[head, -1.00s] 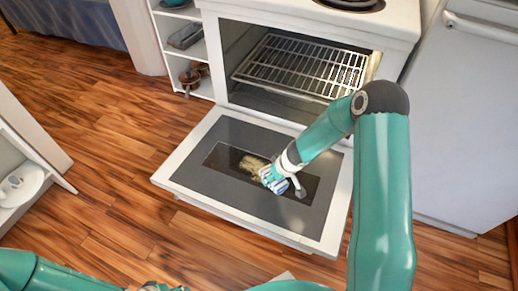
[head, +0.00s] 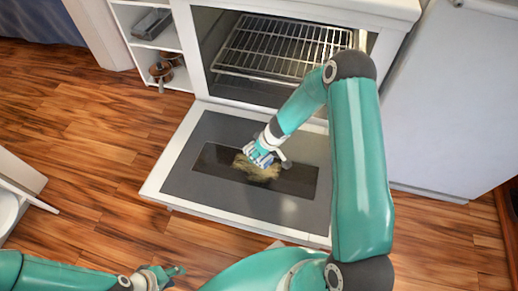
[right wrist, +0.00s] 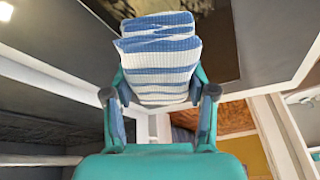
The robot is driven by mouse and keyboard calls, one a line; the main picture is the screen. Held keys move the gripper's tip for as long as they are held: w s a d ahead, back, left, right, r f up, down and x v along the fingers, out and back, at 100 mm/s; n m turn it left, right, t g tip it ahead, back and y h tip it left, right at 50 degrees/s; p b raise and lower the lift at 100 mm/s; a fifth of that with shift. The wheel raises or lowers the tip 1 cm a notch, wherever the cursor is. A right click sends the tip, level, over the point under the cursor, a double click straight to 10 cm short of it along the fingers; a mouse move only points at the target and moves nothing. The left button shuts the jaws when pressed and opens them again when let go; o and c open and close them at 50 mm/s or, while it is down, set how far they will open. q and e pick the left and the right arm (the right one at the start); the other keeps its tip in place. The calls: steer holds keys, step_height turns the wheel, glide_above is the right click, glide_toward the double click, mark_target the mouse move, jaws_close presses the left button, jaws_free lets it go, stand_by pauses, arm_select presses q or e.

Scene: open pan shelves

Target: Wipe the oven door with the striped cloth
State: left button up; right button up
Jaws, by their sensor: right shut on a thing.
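The oven door (head: 225,199) lies open and flat in front of the oven, with a dark window in its middle. A yellow-brown smear (head: 262,174) is on the window. My right gripper (head: 264,150) is shut on the blue-and-white striped cloth (head: 256,156), at the smear's far edge. Whether the cloth touches the glass is hard to tell. In the right wrist view the folded cloth (right wrist: 160,62) sits between the two fingers, with the dark glass beyond it. My left gripper (head: 166,275) is at the lower left, away from the door; its fingers are too small to judge.
The open oven (head: 290,45) holds a wire rack. White shelves (head: 148,45) with pans stand to its left, and a white cabinet (head: 440,110) to its right. Another white shelf (head: 15,185) is at the far left. The wooden floor (head: 95,170) left of the door is clear.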

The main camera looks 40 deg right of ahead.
steer(key=shift+w+a, duration=0.15)
steer(key=shift+f+b, duration=0.2)
steer(key=shift+b, duration=0.45)
steer(key=f+b, duration=0.4)
steer(key=b, duration=0.1)
steer(key=shift+s, duration=0.2)
steer(key=shift+a+f+b, duration=0.1)
steer(key=shift+f+b, duration=0.25)
steer(key=shift+r, duration=0.1)
